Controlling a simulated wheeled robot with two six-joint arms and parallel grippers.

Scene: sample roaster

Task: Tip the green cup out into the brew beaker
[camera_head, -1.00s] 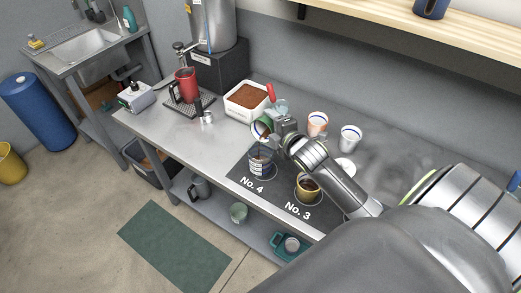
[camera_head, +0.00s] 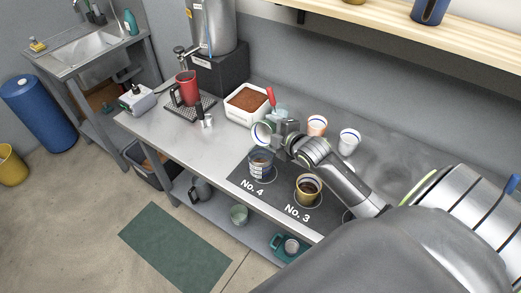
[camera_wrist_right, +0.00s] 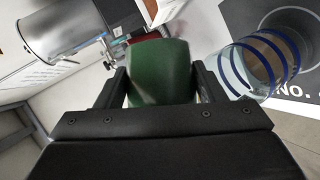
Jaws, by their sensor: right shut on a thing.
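My right gripper (camera_head: 277,128) is shut on the green cup (camera_head: 262,133). The cup is tipped well over, with its pale inside and rim showing. In the right wrist view the cup's green wall (camera_wrist_right: 160,72) sits between the fingers (camera_wrist_right: 160,90). The brew beaker (camera_head: 261,166) is clear glass with blue bands and stands upright on the No. 4 spot. The cup is above and behind it, apart from it. The beaker (camera_wrist_right: 258,66) is right of the cup in the right wrist view and looks brownish inside. My left gripper is not in view.
Two pale cups (camera_head: 316,125) (camera_head: 349,141) stand behind my right arm. A white bin of brown grounds (camera_head: 235,108) and a red jug (camera_head: 186,88) stand to the left. The counter's front left (camera_head: 190,140) is clear.

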